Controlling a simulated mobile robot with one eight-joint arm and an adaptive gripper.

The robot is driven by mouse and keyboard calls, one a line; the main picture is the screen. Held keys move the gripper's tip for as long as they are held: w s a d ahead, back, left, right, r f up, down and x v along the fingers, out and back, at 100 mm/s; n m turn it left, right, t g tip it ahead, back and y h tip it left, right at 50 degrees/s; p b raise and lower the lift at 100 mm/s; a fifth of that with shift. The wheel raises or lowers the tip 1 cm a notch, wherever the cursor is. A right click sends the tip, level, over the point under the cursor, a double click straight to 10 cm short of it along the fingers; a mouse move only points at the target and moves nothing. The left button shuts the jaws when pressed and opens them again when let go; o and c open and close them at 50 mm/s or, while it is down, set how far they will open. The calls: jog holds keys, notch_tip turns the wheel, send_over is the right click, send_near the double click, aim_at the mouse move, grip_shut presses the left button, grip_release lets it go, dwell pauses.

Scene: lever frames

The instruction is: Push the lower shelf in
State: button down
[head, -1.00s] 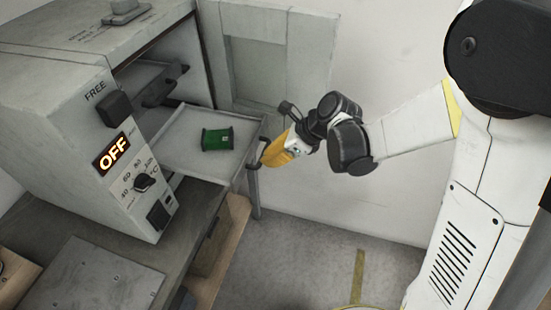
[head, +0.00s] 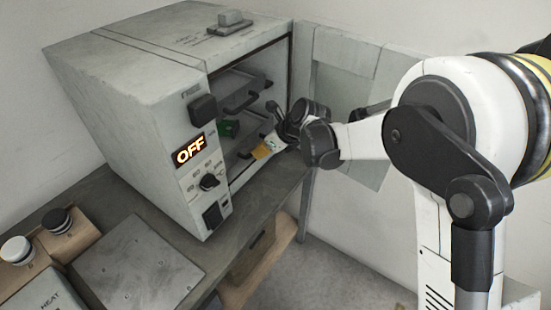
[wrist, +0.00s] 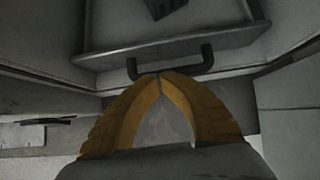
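The lower shelf (wrist: 110,25) shows in the wrist view as a grey tray with a dark bar handle (wrist: 208,60) on its front edge. In the head view it is inside the oven (head: 140,85), partly hidden by the oven's side and my gripper. A green spool (head: 229,128) sits on it. My gripper (wrist: 158,75) has yellow fingers with their tips together, at the handle; I cannot tell whether they touch it. In the head view my gripper (head: 262,152) is at the oven's opening.
The upper shelf (head: 246,80) is inside the oven above the lower one. The oven's open door (head: 345,85) stands to the right. The oven reads OFF and stands on a grey bench (head: 130,205). A metal plate (head: 135,268) and a black knob (head: 57,220) are at the lower left.

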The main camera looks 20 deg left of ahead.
jog(key=shift+w+a, duration=0.25)
jog(key=shift+a, duration=0.4)
jog(key=shift+w+a, duration=0.25)
jog(key=shift+a, duration=0.35)
